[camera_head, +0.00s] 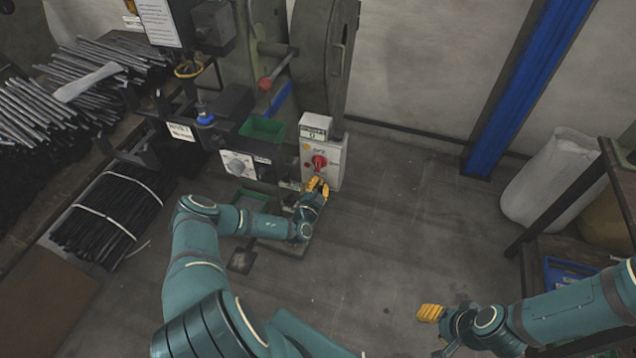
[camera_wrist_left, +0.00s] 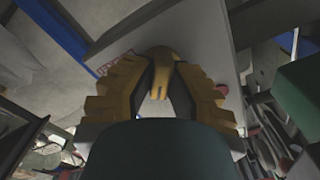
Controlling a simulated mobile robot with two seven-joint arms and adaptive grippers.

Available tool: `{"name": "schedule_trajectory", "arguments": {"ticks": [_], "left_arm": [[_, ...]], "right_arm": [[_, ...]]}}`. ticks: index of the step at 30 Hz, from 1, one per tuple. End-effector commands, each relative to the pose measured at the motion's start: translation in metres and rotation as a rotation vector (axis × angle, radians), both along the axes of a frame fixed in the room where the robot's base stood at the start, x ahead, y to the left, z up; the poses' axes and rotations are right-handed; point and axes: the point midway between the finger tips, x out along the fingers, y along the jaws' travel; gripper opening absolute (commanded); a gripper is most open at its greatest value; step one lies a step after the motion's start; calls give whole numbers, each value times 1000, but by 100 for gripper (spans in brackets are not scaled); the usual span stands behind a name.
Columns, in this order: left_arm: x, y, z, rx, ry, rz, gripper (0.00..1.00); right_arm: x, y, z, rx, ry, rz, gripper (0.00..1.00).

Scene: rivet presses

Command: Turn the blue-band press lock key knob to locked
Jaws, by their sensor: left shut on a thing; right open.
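The press (camera_head: 322,55) is a grey-green machine with a blue strip (camera_head: 280,101) low on its body. A light grey control box (camera_head: 335,165) on its right side carries a red knob (camera_head: 319,162). My left gripper (camera_head: 318,184) is at the lower front of this box, just below the red knob. In the left wrist view the fingers (camera_wrist_left: 160,92) are closed around a yellow-brown lock key knob (camera_wrist_left: 160,65) in front of a pale panel. The fingers hide part of the knob, and its setting cannot be read. My right gripper (camera_head: 430,313) is open and empty over the floor.
A red-ended lever (camera_head: 266,84) and a green tray (camera_head: 262,131) are left of the box. Bundled dark rods (camera_head: 110,215) lie at the left. A blue post (camera_head: 515,90) and a shelf (camera_head: 590,205) stand at the right. The middle floor is clear.

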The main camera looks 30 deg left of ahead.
Motion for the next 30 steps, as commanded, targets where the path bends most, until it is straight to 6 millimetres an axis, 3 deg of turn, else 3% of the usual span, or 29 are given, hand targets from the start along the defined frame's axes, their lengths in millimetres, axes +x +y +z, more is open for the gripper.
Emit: {"name": "schedule_trajectory", "arguments": {"ticks": [18, 30], "left_arm": [[1, 0, 0, 563, 134, 3, 0], [1, 0, -1, 814, 195, 3, 0]], "right_arm": [[-5, 1, 25, 3, 12, 2, 47], [-4, 0, 34, 1, 8, 0, 47]]}}
